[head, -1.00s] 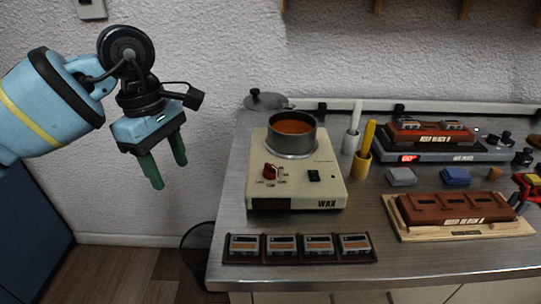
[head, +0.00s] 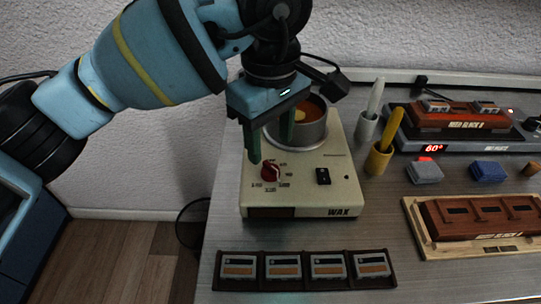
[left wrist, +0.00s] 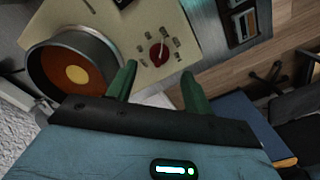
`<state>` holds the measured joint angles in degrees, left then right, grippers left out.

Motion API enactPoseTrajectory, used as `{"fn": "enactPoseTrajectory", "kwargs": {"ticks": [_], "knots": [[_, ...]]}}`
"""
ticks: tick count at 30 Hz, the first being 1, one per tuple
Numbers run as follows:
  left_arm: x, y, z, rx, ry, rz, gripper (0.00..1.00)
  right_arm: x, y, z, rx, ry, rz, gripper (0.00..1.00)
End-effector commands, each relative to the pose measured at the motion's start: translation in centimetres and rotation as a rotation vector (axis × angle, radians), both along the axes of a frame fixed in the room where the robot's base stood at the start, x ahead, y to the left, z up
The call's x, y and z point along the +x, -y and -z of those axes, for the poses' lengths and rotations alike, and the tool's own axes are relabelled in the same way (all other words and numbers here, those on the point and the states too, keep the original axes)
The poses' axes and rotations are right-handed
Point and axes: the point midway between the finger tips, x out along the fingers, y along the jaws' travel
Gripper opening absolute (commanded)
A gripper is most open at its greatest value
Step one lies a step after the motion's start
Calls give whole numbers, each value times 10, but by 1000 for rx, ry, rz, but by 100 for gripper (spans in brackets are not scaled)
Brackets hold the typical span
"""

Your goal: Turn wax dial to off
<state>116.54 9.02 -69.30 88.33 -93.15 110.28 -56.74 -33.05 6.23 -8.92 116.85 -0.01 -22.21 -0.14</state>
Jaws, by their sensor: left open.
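The cream wax heater (head: 340,190), labelled WAX, stands on the metal bench with a red wax dial (head: 270,171) on its top, at the left. The dial also shows in the left wrist view (left wrist: 158,55), with small labels around it; I cannot read its setting. A metal pot (head: 312,130) of orange wax sits behind the dial. My left gripper (head: 272,150) is open, its green fingers pointing down above the heater near the dial and pot. In the left wrist view, the fingers (left wrist: 155,85) are apart and the dial lies beyond them, not held. My right gripper is not in view.
A dark tray (head: 305,284) of several small blocks lies in front of the heater. A yellow cup (head: 378,160) and a white cup (head: 366,130) with sticks stand to its right.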

Motion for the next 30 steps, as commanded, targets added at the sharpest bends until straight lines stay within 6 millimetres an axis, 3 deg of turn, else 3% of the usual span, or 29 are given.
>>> {"fn": "enactPoseTrajectory", "kwargs": {"ticks": [9,22,30], "knots": [[0,0,44,0,-1,-1,51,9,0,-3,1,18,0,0],[0,0,54,-1,0,-1,51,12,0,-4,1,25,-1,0],[0,0,53,-1,0,-1,16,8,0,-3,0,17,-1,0]]}}
